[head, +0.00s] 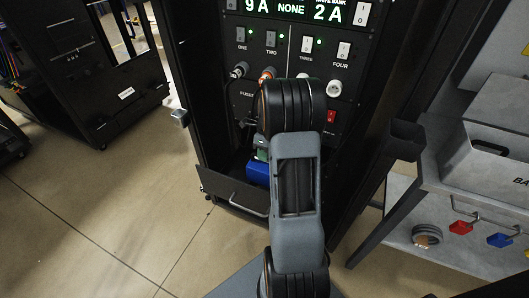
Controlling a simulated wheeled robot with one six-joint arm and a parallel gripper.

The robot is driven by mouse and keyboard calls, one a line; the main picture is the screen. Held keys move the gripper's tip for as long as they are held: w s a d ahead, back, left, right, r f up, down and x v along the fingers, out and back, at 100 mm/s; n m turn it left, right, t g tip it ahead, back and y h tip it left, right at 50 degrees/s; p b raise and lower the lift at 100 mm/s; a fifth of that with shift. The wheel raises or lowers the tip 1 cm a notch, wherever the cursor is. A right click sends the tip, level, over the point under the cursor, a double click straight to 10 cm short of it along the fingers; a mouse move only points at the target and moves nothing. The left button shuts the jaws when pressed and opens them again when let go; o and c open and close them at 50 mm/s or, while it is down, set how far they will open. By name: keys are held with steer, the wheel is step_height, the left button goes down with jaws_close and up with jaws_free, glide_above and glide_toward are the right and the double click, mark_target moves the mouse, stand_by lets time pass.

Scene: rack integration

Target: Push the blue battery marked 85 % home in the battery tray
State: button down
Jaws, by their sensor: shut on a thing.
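The blue battery (258,173) shows in the head view low in the black rack, just left of my arm. Its right part is hidden behind my arm, and no 85 % marking can be read. A small green patch shows just above it. The battery sits behind the dark front panel of the battery tray (229,190), which has a pale handle at its lower edge. How far in the battery sits cannot be told. My gripper is hidden behind my own arm links, so its fingers and any contact with the battery are not visible.
Above the tray is a panel with switches, fuse caps and a red switch (331,117). At right stands a grey bench (440,172) with a grey box and red, blue and yellow hanging pieces. Another black rack (105,90) stands at left. The floor between is clear.

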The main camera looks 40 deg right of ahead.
mark_target(264, 163)
steer(key=shift+d+b+x, duration=0.25)
steer(key=shift+b+x, duration=0.35)
steer(key=shift+x, duration=0.5)
steer(key=shift+d+b+x, duration=0.2)
steer(key=shift+b+x, duration=0.35)
steer(key=shift+x, duration=0.6)
steer(key=shift+w+f, duration=0.1)
steer(key=shift+w, duration=0.15)
steer(key=shift+p, duration=0.7)
steer(key=shift+d+b+x, duration=0.2)
steer(key=shift+b+x, duration=0.35)
steer(key=shift+x, duration=0.5)
steer(key=shift+d+b+x, duration=0.25)
steer(key=shift+b+x, duration=0.3)
steer(key=shift+x, duration=0.45)
stand_by(0.8)
steer(key=c, duration=1.1)
jaws_free()
steer(key=shift+w+f, duration=0.1)
steer(key=shift+o, duration=0.2)
steer(key=shift+f, duration=0.1)
steer(key=p+v, duration=0.2)
steer(key=v, duration=1.2)
steer(key=shift+a, duration=0.1)
